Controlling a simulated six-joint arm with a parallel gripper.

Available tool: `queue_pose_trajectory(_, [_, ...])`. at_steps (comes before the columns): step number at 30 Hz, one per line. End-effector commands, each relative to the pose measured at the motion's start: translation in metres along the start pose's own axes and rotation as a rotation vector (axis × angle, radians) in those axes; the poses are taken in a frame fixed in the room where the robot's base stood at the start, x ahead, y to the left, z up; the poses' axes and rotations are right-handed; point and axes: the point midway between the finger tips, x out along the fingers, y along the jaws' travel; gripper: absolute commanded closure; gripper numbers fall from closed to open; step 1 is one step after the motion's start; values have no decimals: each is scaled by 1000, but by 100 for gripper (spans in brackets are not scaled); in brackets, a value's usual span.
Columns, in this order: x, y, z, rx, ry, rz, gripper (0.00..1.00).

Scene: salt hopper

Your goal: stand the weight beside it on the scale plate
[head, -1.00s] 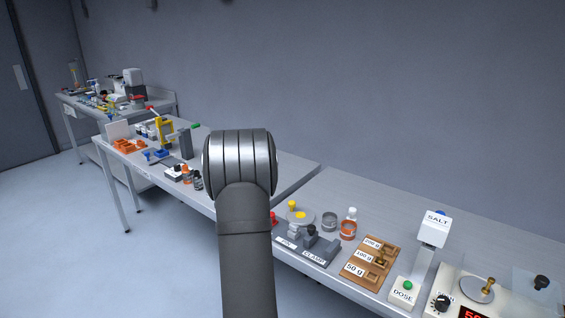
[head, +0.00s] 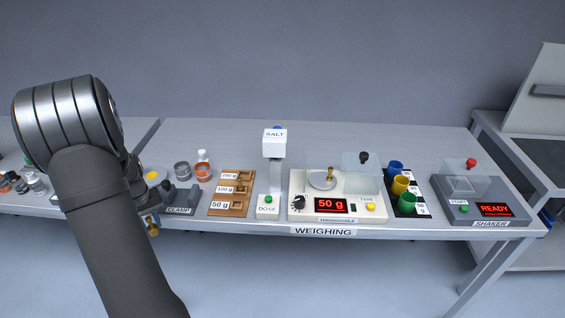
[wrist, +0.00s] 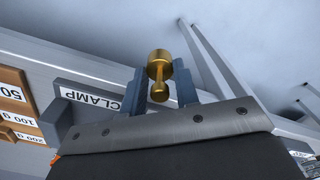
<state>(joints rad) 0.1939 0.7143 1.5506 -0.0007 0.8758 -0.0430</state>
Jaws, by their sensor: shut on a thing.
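My gripper (head: 150,218) is low at the left in the head view, partly behind my arm, in front of the bench edge beside the clamp. It is shut on a brass weight (wrist: 159,68), which shows between the fingers in the wrist view and below them in the head view (head: 153,230). Another small brass weight (head: 330,174) stands on the round scale plate (head: 316,183). The scale (head: 297,215) reads 50 g. Its clear cover (head: 360,178) with a black knob sits to the right of the plate.
The wooden weight rack (head: 216,210), labelled 200 g, 100 g and 50 g, and the salt hopper (head: 275,146) stand between my gripper and the scale. The clamp (head: 181,196) is near my gripper. Coloured cups (head: 400,185) and a shaker (head: 480,207) stand to the right.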

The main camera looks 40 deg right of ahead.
Motion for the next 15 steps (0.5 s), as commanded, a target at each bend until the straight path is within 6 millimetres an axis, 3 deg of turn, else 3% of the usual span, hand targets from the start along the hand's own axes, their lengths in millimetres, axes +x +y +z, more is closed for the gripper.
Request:
queue_pose_trajectory(8, [-99,34,-39,108,8,0,100])
queue_pose_trajectory(15, [-136,122,-61,169,3,1,100])
